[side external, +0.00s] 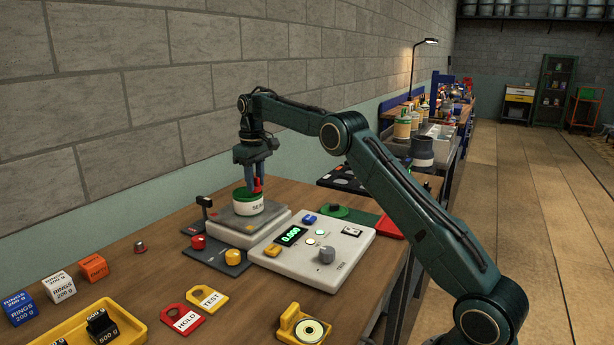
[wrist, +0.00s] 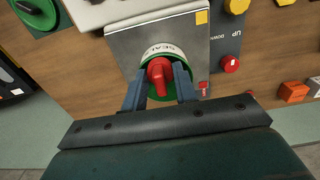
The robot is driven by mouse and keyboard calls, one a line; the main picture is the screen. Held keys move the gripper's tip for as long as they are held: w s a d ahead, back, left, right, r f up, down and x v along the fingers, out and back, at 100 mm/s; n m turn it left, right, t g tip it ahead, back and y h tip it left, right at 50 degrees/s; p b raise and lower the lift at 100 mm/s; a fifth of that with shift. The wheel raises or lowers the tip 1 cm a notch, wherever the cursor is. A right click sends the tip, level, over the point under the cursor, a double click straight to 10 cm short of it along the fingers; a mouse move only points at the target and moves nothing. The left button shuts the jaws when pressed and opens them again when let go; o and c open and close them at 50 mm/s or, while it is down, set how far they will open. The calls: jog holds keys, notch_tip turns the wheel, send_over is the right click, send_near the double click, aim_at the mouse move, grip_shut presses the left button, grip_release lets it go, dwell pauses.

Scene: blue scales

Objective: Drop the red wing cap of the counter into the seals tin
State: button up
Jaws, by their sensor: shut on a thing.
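The red wing cap (wrist: 160,76) is held between the two blue fingers of my gripper (wrist: 160,90) in the wrist view. The cap also shows in the side view (side external: 257,184). The seals tin (side external: 247,206), white with a green rim and a SEALS label, stands upright on the metal scale plate (side external: 222,220). In the wrist view the tin (wrist: 162,50) lies directly below the cap and its green rim surrounds it. My gripper (side external: 256,186) points down at the tin's mouth. I cannot tell whether the cap touches the tin. The tin's inside is mostly hidden.
The counter's grey console (side external: 310,246) with a green display and knobs sits right of the scale. Red and yellow knobs (side external: 198,242) stand in front. Red HOLD and yellow TEST tags (side external: 207,297), weight blocks (side external: 60,287) and a yellow tray (side external: 135,338) lie nearer.

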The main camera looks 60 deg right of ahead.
aim_at(255, 177)
jog(key=shift+f, duration=1.2)
grip_shut()
jog(key=o, duration=0.9)
grip_release()
jog(key=shift+a, duration=0.1)
jog(key=shift+r, duration=3.9)
jog(key=shift+r, duration=0.15)
